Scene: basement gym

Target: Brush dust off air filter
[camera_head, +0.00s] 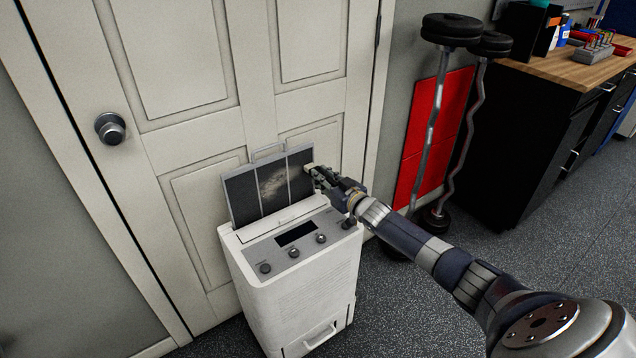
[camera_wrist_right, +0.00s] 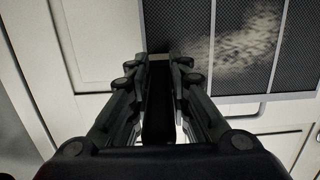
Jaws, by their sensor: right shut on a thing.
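The air filter (camera_head: 243,195) stands upright out of the top of a white machine (camera_head: 290,277), in front of the door. It has dark mesh in a grey frame with several sections. A pale dust patch (camera_head: 272,187) covers much of its middle section; the dust also shows in the right wrist view (camera_wrist_right: 238,50). My right gripper (camera_head: 319,175) is at the filter's right section, shut on a brush (camera_wrist_right: 158,105) with a dark body and a pale end. I cannot tell whether the brush touches the mesh. My left gripper is out of view.
A white panelled door (camera_head: 180,130) with a round knob is close behind the machine. Barbells (camera_head: 452,130) lean by a red panel (camera_head: 425,150) at right. A workbench (camera_head: 570,70) with tools stands further right. Speckled floor is open at lower right.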

